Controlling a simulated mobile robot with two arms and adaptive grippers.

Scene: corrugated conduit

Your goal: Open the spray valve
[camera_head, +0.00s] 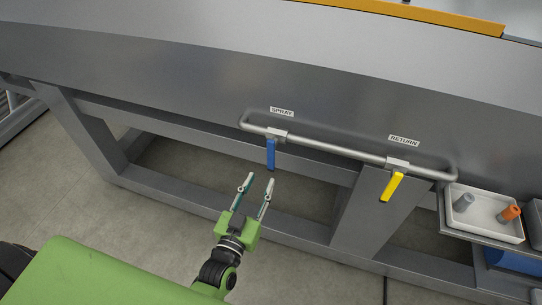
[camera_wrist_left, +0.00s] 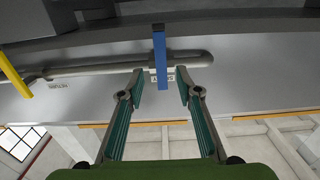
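The spray valve has a blue lever (camera_head: 270,154) hanging down from the pipe under the SPRAY label (camera_head: 282,112). The blue lever also shows in the left wrist view (camera_wrist_left: 160,62), between my fingers in the picture. My left gripper (camera_head: 259,180) is open and empty, just below and in front of the lever, apart from it. In the left wrist view its two fingers (camera_wrist_left: 160,82) stand apart on either side of the lever. The return valve has a yellow lever (camera_head: 391,186), also hanging at a slant, under the RETURN label (camera_head: 404,141). My right gripper is not in view.
The metal pipe (camera_head: 335,150) runs along the grey machine's side. A white tray (camera_head: 478,232) with a grey and an orange fitting (camera_head: 510,212) stands at the right. Grey frame beams lie below the pipe. The floor at left is clear.

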